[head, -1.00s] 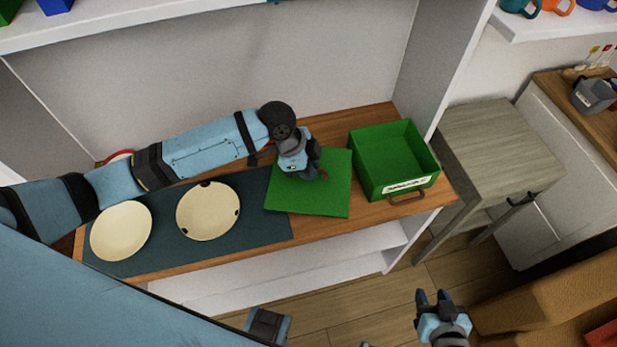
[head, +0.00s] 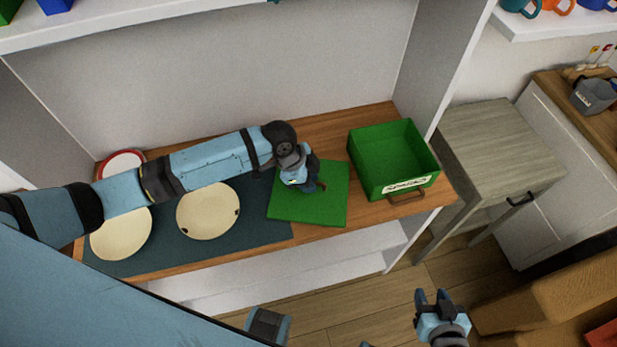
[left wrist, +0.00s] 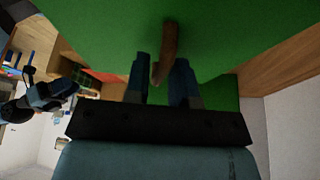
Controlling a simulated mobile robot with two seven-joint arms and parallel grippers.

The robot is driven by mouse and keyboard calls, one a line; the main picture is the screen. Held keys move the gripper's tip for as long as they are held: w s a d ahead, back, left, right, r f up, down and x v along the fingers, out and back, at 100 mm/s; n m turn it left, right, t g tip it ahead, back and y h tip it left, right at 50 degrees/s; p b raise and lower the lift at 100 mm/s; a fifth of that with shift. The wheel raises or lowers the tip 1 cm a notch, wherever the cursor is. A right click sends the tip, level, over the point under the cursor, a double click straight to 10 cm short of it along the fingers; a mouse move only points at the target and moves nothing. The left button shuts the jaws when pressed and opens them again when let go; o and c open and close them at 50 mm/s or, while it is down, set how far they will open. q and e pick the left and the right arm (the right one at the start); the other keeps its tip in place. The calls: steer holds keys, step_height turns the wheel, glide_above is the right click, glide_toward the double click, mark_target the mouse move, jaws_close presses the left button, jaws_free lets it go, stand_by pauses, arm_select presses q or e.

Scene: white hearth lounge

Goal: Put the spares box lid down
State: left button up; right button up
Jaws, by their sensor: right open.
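The green spares box lid (head: 329,206) is level at the table top, to the left of the open box, and overlaps the right end of the dark mat. I cannot tell whether it touches the wood. My left gripper (head: 316,187) is over its middle, with its fingers around the brown handle (left wrist: 167,50), shut on it. The lid's green top fills much of the left wrist view (left wrist: 225,30). The green spares box (head: 376,185) stands open, with a white label and brown front handle. My right gripper (head: 433,297) is open and empty, in front of the table.
Two cream plates (head: 207,211) lie on the dark mat (head: 262,232). A red-rimmed plate (head: 122,162) is behind them, partly hidden by my left arm. A white wall closes the back, and an upright panel (head: 445,60) rises behind the box. A grey side table (head: 490,150) stands right.

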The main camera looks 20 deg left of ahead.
arm_select(q)
steer(key=shift+o, duration=0.9)
steer(key=shift+r, duration=0.3)
steer(key=v, duration=1.2)
steer(key=shift+s+d+r, duration=0.1)
steer(key=shift+d, duration=0.1)
